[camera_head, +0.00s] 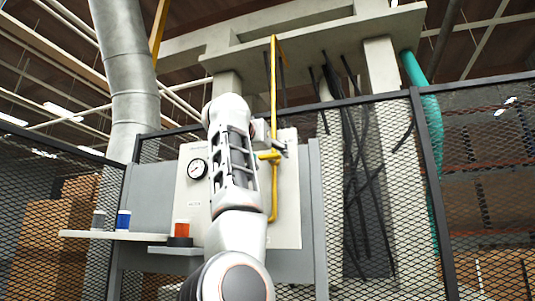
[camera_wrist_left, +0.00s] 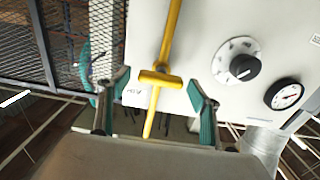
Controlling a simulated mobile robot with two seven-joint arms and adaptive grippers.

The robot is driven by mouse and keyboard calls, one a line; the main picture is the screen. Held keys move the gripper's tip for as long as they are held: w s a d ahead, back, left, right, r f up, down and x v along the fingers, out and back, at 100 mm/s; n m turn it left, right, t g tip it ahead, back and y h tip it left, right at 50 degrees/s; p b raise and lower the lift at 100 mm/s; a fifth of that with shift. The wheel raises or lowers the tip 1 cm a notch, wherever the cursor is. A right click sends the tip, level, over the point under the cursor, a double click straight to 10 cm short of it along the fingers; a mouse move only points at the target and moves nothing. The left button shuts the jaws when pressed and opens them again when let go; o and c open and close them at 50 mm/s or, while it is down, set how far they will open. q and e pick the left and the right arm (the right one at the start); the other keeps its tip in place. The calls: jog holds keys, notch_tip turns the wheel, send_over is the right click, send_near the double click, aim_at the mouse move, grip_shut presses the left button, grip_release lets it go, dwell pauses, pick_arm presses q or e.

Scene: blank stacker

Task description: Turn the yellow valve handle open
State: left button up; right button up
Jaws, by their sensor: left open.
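The yellow valve handle (camera_wrist_left: 160,79) is a short crossbar on a thin yellow pipe (camera_wrist_left: 172,34), in front of a pale panel. In the left wrist view it lies between the two teal-padded fingers of my left gripper (camera_wrist_left: 158,84), which is open with a gap on each side. I see no contact. In the head view the handle (camera_head: 268,156) shows beside my left gripper (camera_head: 277,144), whose fingers are small there and partly hidden by my arm. The yellow pipe runs up and down the panel's right side. My right gripper is not in view.
The panel (camera_head: 290,215) carries a round gauge (camera_head: 197,169) and, in the left wrist view, a black knob on a dial (camera_wrist_left: 240,66). A shelf (camera_head: 130,235) at left holds a blue can (camera_head: 123,220). An orange-and-black item (camera_head: 181,231) sits nearby. Mesh fencing (camera_head: 490,190) stands on both sides.

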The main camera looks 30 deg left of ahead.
pick_arm(q)
jog(key=shift+c, duration=0.4)
jog(key=c, duration=1)
jog(key=shift+c, duration=0.2)
